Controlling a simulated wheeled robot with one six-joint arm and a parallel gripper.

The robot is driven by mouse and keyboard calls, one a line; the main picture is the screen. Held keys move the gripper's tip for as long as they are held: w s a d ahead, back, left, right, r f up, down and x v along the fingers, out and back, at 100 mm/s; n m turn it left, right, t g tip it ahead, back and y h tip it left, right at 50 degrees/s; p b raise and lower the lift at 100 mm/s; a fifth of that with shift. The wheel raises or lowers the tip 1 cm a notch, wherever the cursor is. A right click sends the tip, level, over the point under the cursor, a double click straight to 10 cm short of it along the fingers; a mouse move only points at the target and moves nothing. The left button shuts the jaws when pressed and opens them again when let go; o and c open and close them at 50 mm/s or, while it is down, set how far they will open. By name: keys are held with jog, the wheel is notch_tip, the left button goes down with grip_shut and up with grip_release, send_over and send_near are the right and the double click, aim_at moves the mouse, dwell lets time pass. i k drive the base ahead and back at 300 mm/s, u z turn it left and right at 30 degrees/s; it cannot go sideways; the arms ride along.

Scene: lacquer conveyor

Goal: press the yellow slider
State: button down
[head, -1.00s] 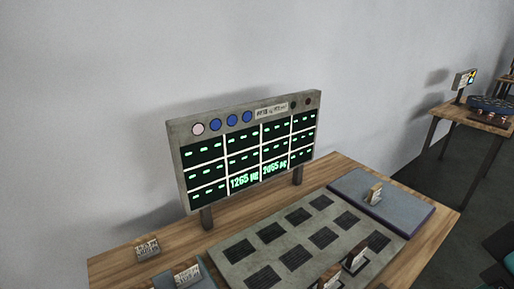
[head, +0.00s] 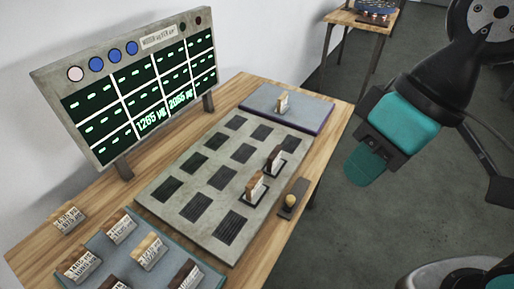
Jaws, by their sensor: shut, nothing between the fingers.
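The yellow slider (head: 291,201) is a small round yellow knob on a narrow dark base. It sits near the right edge of the wooden table, beside the grey slotted panel. My gripper (head: 364,167) has teal fingers and is shut and empty. It is up and to the right of the slider in the picture, apart from it, and appears over the floor beyond the table edge. Nothing hides the slider.
The grey panel (head: 190,165) has dark slots, two holding small upright blocks near the slider. A display board (head: 130,82) stands at the back left. A blue-grey tray (head: 190,250) with several labelled blocks lies in front; a blue pad (head: 262,104) lies behind the panel.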

aim_at(290, 200)
jog(key=k, duration=1)
jog(key=z, duration=0.85)
jog(key=i, duration=0.85)
jog(key=u, duration=1.45)
